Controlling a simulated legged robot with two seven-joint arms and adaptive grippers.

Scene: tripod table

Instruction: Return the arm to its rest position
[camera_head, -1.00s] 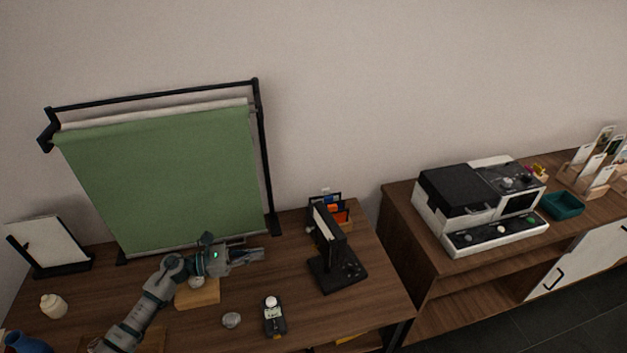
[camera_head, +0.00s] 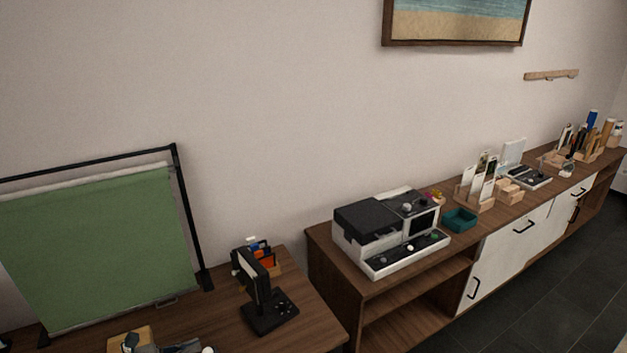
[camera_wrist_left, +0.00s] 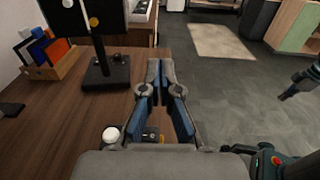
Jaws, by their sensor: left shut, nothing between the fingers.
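A black stand (camera_head: 264,300) and a small organizer (camera_head: 260,256) are on the desk, right of the green screen (camera_head: 100,250). A wooden sideboard (camera_head: 345,262) with a black-and-white machine (camera_head: 390,235) stands farther right. The grey floor (camera_wrist_left: 215,100) beside the desk is open.

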